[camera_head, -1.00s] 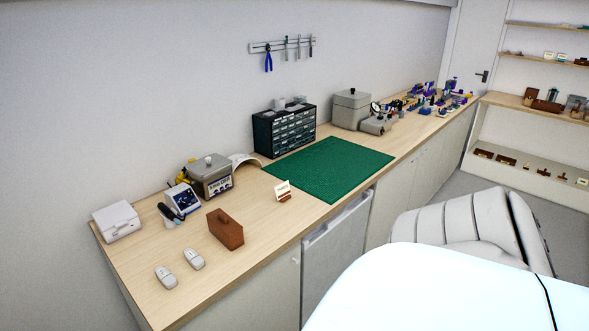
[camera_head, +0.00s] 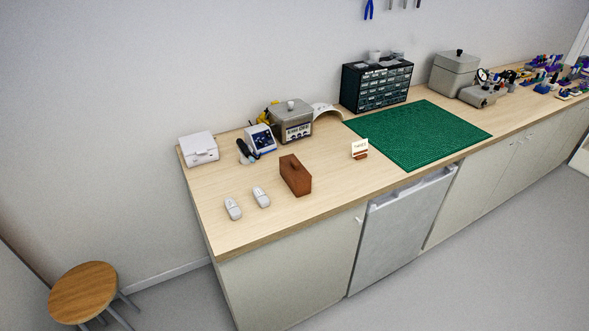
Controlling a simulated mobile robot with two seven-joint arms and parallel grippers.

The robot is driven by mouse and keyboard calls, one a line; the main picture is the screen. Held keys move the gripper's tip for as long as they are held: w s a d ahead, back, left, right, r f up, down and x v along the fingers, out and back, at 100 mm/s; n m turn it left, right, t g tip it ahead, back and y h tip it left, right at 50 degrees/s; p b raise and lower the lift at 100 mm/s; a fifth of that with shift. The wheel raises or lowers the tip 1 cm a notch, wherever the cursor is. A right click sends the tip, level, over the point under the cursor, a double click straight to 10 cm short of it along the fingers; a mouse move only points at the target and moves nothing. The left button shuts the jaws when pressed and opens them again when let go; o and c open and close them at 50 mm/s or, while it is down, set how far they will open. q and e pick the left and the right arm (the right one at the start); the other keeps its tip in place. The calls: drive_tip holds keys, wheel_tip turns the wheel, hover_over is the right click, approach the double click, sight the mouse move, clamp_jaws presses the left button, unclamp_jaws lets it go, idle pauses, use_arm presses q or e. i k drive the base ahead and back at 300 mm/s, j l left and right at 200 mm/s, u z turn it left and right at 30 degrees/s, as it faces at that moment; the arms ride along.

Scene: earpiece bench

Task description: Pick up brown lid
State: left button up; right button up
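A brown box (camera_head: 296,176) stands on the wooden bench near its front edge, left of the green mat. Its top is brown with a small knob-like bump, which looks like the brown lid (camera_head: 289,162); the seam between lid and box is too small to make out. Neither of my grippers shows in the head view.
The wooden bench top (camera_head: 320,205) is clear in front of the box. Two small white devices (camera_head: 247,202) lie left of it, and a small card holder (camera_head: 360,149) stands right of it. A green mat (camera_head: 420,135) lies further right. A round stool (camera_head: 83,291) stands on the floor at lower left.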

sight(297, 171)
drive_tip(key=i+l+u, duration=0.2)
drive_tip(key=i+l, duration=0.15)
drive_tip(key=l, duration=0.3)
drive_tip(key=i+l+u, duration=0.1)
drive_tip(key=l, duration=0.25)
drive_tip(key=i+l+u, duration=0.1)
drive_tip(key=l, duration=0.25)
drive_tip(key=i+l+u, duration=0.1)
drive_tip(key=i+l, duration=0.15)
drive_tip(key=l, duration=0.15)
